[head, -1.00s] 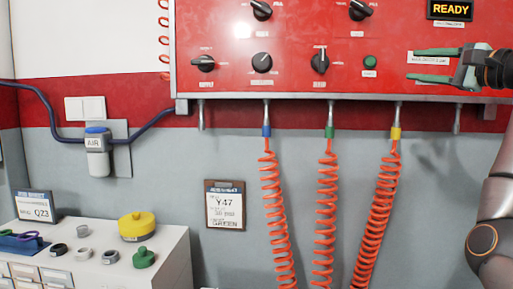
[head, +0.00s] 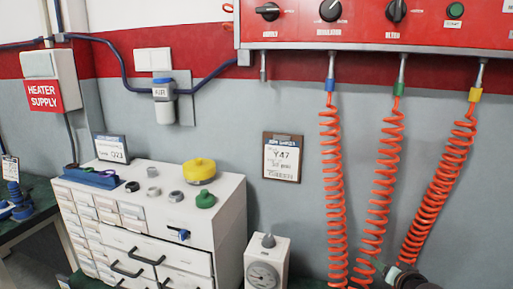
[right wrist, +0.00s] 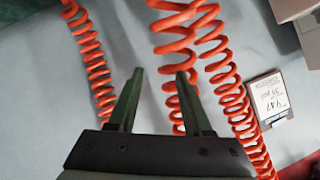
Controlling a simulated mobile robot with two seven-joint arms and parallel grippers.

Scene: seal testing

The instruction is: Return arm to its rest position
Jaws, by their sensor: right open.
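My right gripper (head: 376,266) shows at the bottom right of the head view, low in front of the orange coiled hoses, partly cut off by the frame. In the right wrist view its two dark green fingers (right wrist: 160,80) stand apart with nothing between them. Orange coils (right wrist: 222,70) pass behind and beside the fingers; I cannot tell how close they are. My left gripper is not in view.
Coiled hoses (head: 332,180) hang from the red panel (head: 370,24). A white drawer cabinet (head: 228,216) with caps and rings on top stands left of centre. A small gauge box (head: 281,256) stands right of it. A clipboard (head: 282,157) hangs on the wall.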

